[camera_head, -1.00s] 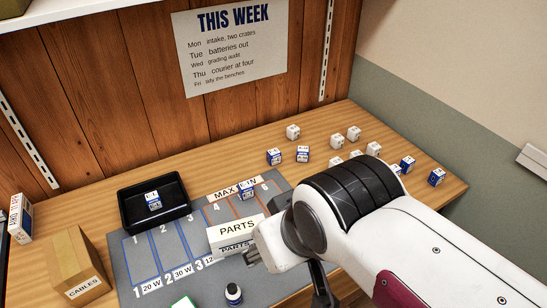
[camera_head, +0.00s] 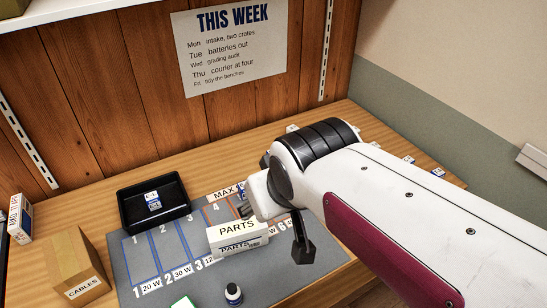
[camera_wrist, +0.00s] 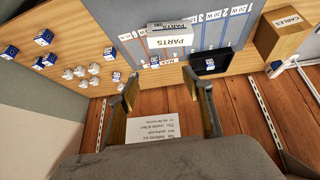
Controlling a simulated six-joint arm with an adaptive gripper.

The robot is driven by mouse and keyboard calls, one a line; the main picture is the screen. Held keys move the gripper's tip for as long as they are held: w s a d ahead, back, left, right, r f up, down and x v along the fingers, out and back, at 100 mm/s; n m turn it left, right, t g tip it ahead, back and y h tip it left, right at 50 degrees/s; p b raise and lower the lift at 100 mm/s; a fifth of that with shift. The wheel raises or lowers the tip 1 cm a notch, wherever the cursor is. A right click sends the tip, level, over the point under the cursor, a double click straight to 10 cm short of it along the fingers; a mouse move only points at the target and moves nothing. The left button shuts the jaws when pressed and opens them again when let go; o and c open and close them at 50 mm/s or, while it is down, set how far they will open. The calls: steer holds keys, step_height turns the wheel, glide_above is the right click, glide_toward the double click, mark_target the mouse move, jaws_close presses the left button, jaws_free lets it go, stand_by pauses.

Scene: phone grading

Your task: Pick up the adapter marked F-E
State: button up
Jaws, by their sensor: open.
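Several small cube adapters, some blue and white and some mostly white, lie on the bench at the left of the wrist view, such as one blue adapter (camera_wrist: 43,37) and one white adapter (camera_wrist: 93,68). One adapter sits in the black tray (camera_head: 184,211), its label facing up (camera_head: 153,199). Another adapter (camera_wrist: 155,61) stands on the grey mat near the PARTS box. The marks are too small to read surely, so I cannot tell which is F-E. My gripper (camera_wrist: 166,100) is open and empty above the bench. In the head view my arm hides most loose adapters.
A white PARTS box (camera_head: 237,234) stands on the grey numbered mat (camera_head: 160,260). A cardboard CABLES box (camera_head: 77,268), a small dark bottle (camera_head: 233,294) and an upright white box (camera_head: 20,218) are nearby. The plank wall (camera_head: 150,90) rises behind the bench.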

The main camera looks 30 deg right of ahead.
steer(key=w+d+f+t+h, duration=0.1)
steer(key=w+d+f, duration=0.1)
steer(key=w+d, duration=0.5)
steer(key=w+d+f+t, duration=0.1)
steer(key=w+d+f, duration=0.15)
steer(key=w, duration=0.75)
steer(key=w+d+f+t+h, duration=0.1)
steer(key=w+d+f, duration=0.1)
steer(key=w+d, duration=0.55)
steer(key=w+d+f+t+y, duration=0.1)
steer(key=w+d+f, duration=0.1)
steer(key=f, duration=0.4)
steer(key=w+d+f+t, duration=0.1)
steer(key=w+d+f, duration=0.1)
steer(key=w+f, duration=0.2)
steer(key=w+d+f+t+y, duration=0.1)
steer(key=w+d+f, duration=0.2)
steer(key=f, duration=0.6)
steer(key=shift+w+f+t+y, duration=0.2)
steer(key=shift+f+t+y, duration=0.1)
steer(key=shift+f, duration=0.1)
steer(key=shift+d+f, duration=0.1)
steer(key=shift+f, duration=0.45)
steer(key=shift+x, duration=1.25)
